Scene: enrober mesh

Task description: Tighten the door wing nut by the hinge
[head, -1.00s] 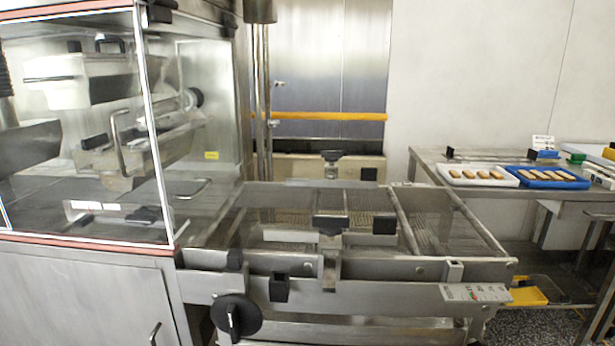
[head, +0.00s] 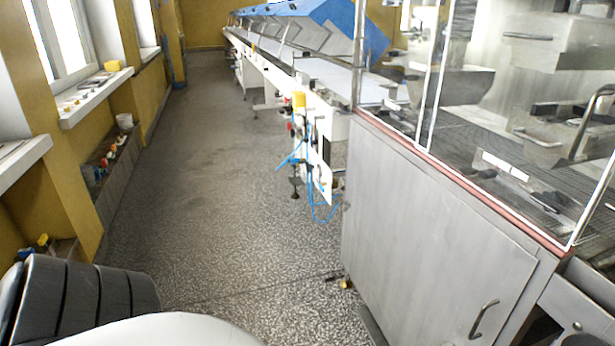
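The enrober's clear-panelled housing (head: 472,100) stands at the right, with white-edged frames and a red strip along its lower edge. Below it is a grey metal cabinet door (head: 425,225) with a bar handle (head: 484,320) at its lower right; the door looks shut. I cannot make out a wing nut or a hinge in the head view. Neither of my grippers is in view.
A long conveyor line with a blue hood (head: 325,25) runs away behind the enrober. Blue hoses (head: 315,180) hang at its near end. A speckled floor aisle (head: 205,190) is clear. Window sills (head: 95,97) line the left wall.

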